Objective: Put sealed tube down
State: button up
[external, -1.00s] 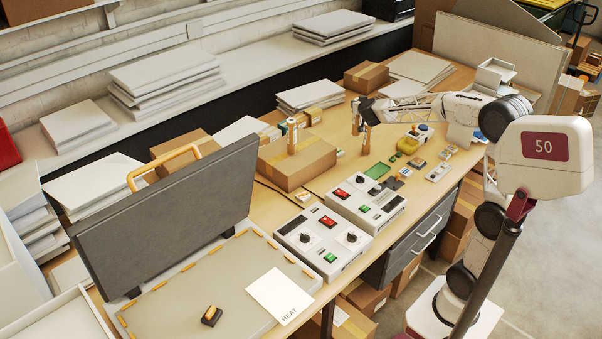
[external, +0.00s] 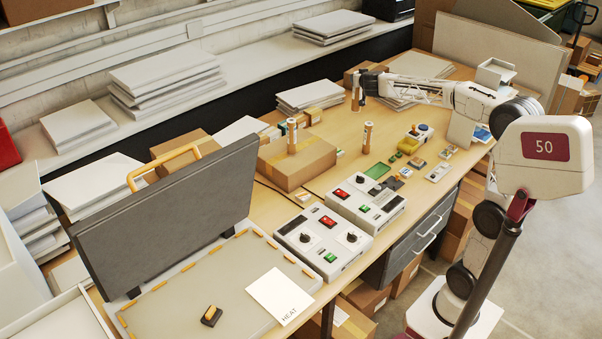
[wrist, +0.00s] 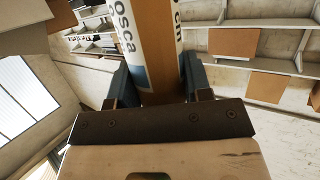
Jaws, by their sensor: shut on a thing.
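My gripper (external: 361,83) is shut on a brown cardboard tube (external: 355,97), which hangs roughly upright above the far part of the table. In the wrist view my gripper's two fingers (wrist: 156,78) grip the sides of the tube (wrist: 155,30), which has a white and blue label with partial lettering. Another brown tube (external: 367,138) stands upright on the table nearer the camera, apart from the held one. A third tube (external: 292,136) stands on a cardboard box (external: 298,165) to the left.
Two control units (external: 323,245) with buttons and knobs sit at the table's front edge. A green mat (external: 377,170), a yellow item (external: 408,145) and small parts lie right of the box. A large dark lid (external: 165,215) stands raised at left. Stacked boards (external: 310,95) lie behind.

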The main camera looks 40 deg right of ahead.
jog(key=w+a+n+g+y, duration=0.1)
jog(key=w+a+n+y, duration=0.2)
jog(key=a+n+y, duration=0.5)
jog(key=w+a+n+g+y, duration=0.1)
jog(key=w+a+n+y, duration=0.2)
jog(key=a+n+y, duration=0.5)
notch_tip(320, 180, down, 18)
jog(key=m+y, duration=0.1)
jog(key=shift+a, duration=0.35)
jog(key=shift+w, duration=0.2)
jog(key=w+f, duration=0.1)
jog(key=w, duration=1.4)
jog(key=shift+w+d+f, duration=0.2)
jog(key=shift+w+d, duration=0.1)
jog(key=shift+w, duration=0.1)
dwell(0.3)
